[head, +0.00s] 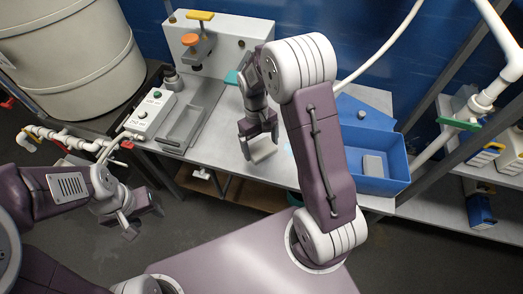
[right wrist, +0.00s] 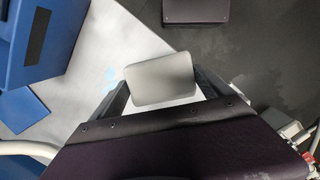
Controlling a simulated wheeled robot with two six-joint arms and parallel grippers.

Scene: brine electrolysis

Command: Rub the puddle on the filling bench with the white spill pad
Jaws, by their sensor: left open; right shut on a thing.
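The white spill pad (head: 263,152) is held in my right gripper (head: 260,138), over the front part of the filling bench (head: 225,135). In the right wrist view the pad (right wrist: 160,80) sits between the two fingers of my right gripper (right wrist: 163,98). A pale blue patch, the puddle (right wrist: 108,78), shows on the bench just left of the pad there; part of it may be hidden behind the pad and finger. I cannot tell whether the pad touches the bench. My left gripper (head: 131,222) is open and empty, in front of the bench at the left.
A blue bin (head: 378,183) with a grey block inside stands at the bench's right. A metal tray (head: 184,127), a button box (head: 152,112) and a fixture with an orange knob (head: 190,39) are at the left and back. A large drum (head: 70,60) stands at far left.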

